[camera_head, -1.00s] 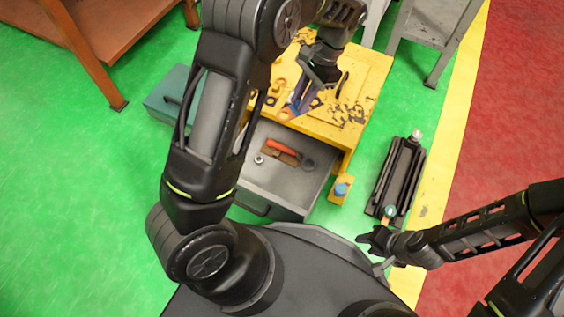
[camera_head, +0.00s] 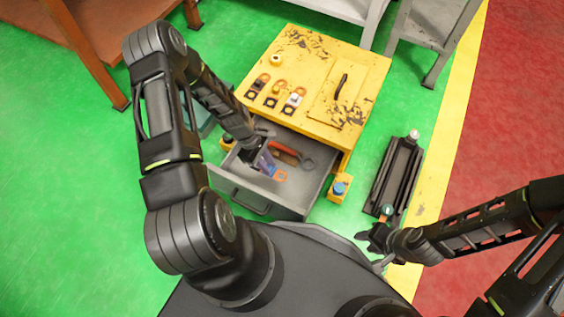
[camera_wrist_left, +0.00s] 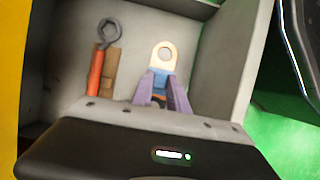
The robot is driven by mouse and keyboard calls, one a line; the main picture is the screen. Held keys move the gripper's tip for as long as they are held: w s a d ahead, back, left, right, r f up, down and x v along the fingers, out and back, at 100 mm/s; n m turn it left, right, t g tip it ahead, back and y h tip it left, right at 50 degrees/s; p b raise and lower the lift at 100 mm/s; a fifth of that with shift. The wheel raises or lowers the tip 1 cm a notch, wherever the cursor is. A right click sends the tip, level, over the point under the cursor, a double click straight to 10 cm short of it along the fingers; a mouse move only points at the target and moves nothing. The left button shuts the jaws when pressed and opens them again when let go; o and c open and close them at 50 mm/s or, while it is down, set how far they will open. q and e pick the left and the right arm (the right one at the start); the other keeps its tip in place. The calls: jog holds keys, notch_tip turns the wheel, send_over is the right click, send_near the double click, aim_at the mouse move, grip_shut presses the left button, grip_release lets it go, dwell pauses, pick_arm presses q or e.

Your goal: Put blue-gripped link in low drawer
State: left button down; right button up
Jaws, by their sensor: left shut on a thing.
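The blue-gripped link (camera_wrist_left: 164,54) has a copper-coloured ring end and a blue middle; it also shows in the head view (camera_head: 281,176). My left gripper (camera_head: 264,164) is shut on it, and its two purple-looking fingers (camera_wrist_left: 162,88) clasp the blue part in the left wrist view. The link is over or inside the open grey drawer (camera_head: 304,197), ring end outward; I cannot tell whether it touches the floor. The drawer is pulled out from the yellow cabinet (camera_head: 345,60). My right gripper (camera_head: 374,240) is at the lower right, away from the drawer; its jaws are unclear.
A red-handled tool (camera_wrist_left: 96,75) with a dark ring end lies in the drawer on a brown block (camera_wrist_left: 111,72), beside the link. Several small parts stand on the cabinet top. A blue-topped yellow block (camera_head: 340,188) and a black rack (camera_head: 397,178) stand on the floor to the right.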

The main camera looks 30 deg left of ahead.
pick_arm(q)
jog(key=shift+f, duration=0.1)
jog(key=b, duration=0.2)
send_over(273, 184)
jog(key=a, duration=0.2)
jog(key=f, duration=0.5)
jog(key=shift+d+f, duration=0.1)
jog(key=shift+d, duration=0.15)
jog(key=shift+f, duration=0.4)
jog(key=shift+f+b, duration=0.1)
jog(key=shift+b, duration=0.2)
jog(key=shift+f+b, duration=0.75)
jog(key=shift+f, duration=1.05)
jog(key=shift+f, duration=0.1)
jog(key=c, duration=1.3)
grip_release()
